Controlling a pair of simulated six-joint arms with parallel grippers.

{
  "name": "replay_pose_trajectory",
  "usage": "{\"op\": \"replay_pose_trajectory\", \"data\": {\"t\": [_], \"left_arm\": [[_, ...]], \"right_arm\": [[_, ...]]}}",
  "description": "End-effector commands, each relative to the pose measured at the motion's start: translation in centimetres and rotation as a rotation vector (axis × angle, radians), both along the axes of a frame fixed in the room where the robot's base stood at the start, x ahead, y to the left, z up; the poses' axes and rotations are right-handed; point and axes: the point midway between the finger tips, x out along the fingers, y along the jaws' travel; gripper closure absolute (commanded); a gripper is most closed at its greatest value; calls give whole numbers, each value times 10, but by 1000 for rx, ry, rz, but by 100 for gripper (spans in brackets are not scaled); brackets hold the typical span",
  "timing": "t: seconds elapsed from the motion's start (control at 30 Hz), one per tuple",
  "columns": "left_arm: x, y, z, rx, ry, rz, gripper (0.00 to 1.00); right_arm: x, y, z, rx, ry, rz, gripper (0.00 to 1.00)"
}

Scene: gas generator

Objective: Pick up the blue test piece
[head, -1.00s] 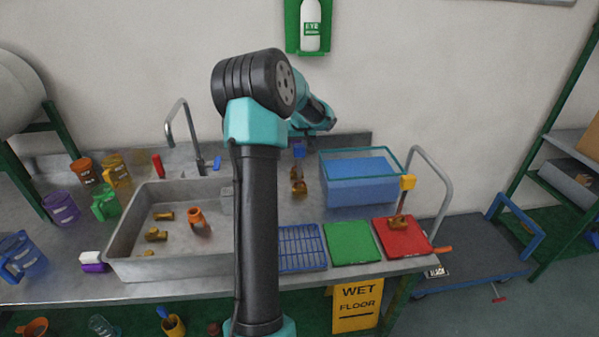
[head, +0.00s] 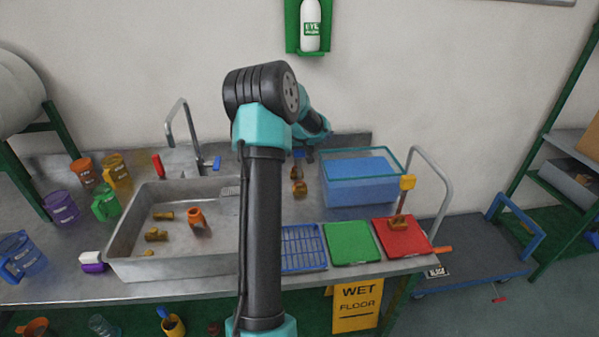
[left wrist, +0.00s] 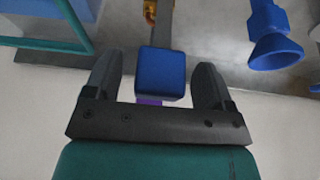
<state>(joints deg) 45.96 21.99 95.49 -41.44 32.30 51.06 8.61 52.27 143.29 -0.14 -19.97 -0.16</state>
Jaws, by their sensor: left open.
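The blue test piece has a blue square head on a stem with a brass base (head: 299,188), and it stands on the metal counter behind the mats. In the left wrist view its blue head (left wrist: 160,68) sits between the two dark fingers of my left gripper (left wrist: 156,88). The fingers are open, with a gap on each side of the head. In the head view my left gripper (head: 303,154) is small and dark at the head of the piece, partly hidden by my arm. My right gripper is not in view.
A blue water tank (head: 362,180) stands just right of the piece. A grey sink (head: 125,235) with brass parts lies left. A yellow-headed piece (head: 403,196) stands on the red mat (head: 410,240). A blue funnel-shaped part (left wrist: 272,40) is near the gripper.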

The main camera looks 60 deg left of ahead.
Motion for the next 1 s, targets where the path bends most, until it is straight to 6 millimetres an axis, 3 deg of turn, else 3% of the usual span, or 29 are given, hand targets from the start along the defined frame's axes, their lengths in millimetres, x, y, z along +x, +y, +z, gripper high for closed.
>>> {"op": "replay_pose_trajectory", "data": {"t": [0.07,0.83,1.0], "left_arm": [[0,0,0,0,0,0,24],[0,0,0,0,0,0,98],[0,0,1,1,0,0,100]], "right_arm": [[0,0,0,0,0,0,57],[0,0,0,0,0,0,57],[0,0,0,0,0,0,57]]}}
